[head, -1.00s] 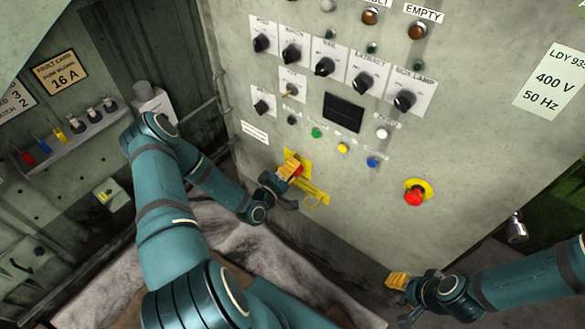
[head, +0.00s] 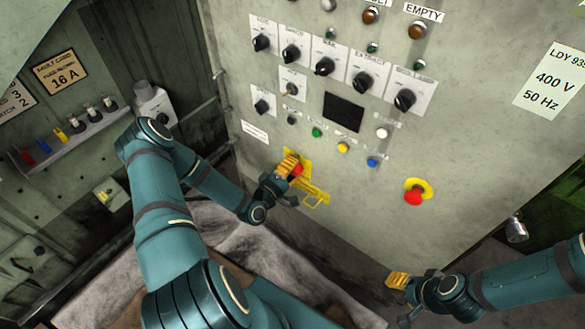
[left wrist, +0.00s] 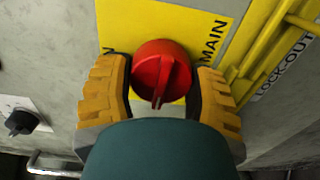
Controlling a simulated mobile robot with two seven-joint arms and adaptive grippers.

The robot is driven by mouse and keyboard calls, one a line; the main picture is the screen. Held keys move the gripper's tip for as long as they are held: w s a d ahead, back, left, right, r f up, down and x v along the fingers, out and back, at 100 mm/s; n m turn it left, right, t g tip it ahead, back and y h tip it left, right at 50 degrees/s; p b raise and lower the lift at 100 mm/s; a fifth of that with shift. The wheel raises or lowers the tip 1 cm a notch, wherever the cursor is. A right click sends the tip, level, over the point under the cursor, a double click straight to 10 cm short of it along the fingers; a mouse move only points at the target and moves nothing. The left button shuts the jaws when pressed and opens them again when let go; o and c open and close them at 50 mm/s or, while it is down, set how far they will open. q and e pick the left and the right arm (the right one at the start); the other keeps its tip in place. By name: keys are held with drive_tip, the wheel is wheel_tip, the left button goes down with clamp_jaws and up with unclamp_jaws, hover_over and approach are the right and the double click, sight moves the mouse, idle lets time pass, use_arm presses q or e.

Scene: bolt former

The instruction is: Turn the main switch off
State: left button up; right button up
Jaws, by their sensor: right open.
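The main switch is a round red knob with a raised ridge (left wrist: 160,76) on a yellow plate (left wrist: 205,22) marked MAIN. In the head view the red knob (head: 297,170) shows on the lower panel, partly covered by my left gripper (head: 284,180). In the left wrist view my left gripper (left wrist: 159,92) has its yellow fingers on either side of the knob, close against its rim. I cannot tell whether they press on it. The ridge points toward the bottom of that view. My right gripper (head: 399,299) is open and empty, low at the right, away from the switch.
A yellow lock-out bar (left wrist: 268,45) sits right beside the switch plate. A red emergency button (head: 414,196) is to the right. Black rotary knobs, such as one (head: 405,99), and small coloured buttons (head: 343,147) are above. Panel surface between switch and emergency button is bare.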

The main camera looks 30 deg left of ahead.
use_arm(q)
drive_tip(key=o, duration=0.4)
drive_tip(key=s, duration=0.8)
drive_tip(key=s+a, duration=0.1)
drive_tip(key=s, duration=0.3)
